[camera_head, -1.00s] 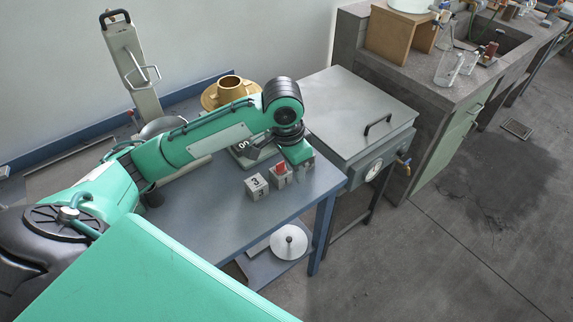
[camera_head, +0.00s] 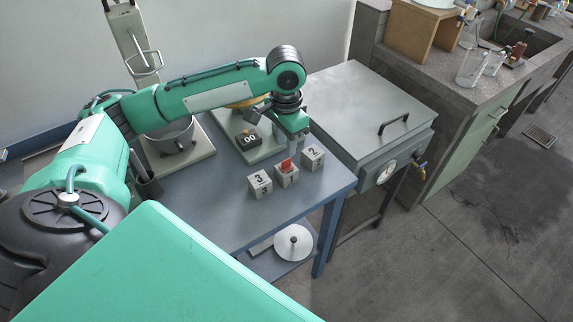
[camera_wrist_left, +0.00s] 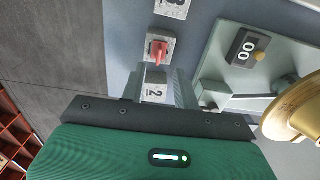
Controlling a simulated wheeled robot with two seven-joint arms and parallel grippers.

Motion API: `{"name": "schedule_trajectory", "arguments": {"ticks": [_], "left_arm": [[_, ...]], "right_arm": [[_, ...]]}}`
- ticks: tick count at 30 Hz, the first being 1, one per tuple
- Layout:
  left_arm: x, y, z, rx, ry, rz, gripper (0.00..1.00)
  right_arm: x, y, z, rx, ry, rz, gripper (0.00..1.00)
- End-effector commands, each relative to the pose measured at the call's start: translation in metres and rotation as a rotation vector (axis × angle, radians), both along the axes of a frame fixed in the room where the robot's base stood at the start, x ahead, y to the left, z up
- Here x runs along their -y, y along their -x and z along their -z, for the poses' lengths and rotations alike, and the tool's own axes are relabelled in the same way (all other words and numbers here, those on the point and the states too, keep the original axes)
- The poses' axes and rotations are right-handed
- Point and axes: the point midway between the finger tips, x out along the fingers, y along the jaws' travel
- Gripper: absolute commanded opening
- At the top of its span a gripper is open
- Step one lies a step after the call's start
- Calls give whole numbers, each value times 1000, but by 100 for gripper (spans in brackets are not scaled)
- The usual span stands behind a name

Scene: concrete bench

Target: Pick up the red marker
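The red marker (camera_head: 287,163) is a small red piece on top of the grey block marked 1 (camera_head: 288,178), on the blue-grey table. It also shows in the left wrist view (camera_wrist_left: 157,49). My left gripper (camera_head: 293,134) points down just behind the blocks. In the left wrist view its fingers (camera_wrist_left: 157,84) are apart, with the block marked 2 (camera_wrist_left: 155,93) seen between them and the marker just beyond the tips. Nothing is held. My right gripper is not in view.
The block marked 3 (camera_head: 260,184) stands left of block 1, and block 2 stands to its right. A scale with a dark display (camera_head: 249,140) and a brass pot (camera_wrist_left: 297,108) are close by. A grey lidded box (camera_head: 365,105) stands right of the table. The front tabletop is clear.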

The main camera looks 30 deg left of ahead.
Motion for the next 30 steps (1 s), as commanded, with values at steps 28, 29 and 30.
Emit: {"name": "schedule_trajectory", "arguments": {"ticks": [28,29,30], "left_arm": [[1,1,64,0,-1,1,7],[1,1,64,0,-1,1,1],[1,1,64,0,-1,1,0]], "right_arm": [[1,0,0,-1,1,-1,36],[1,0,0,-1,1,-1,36],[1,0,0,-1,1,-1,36]]}}
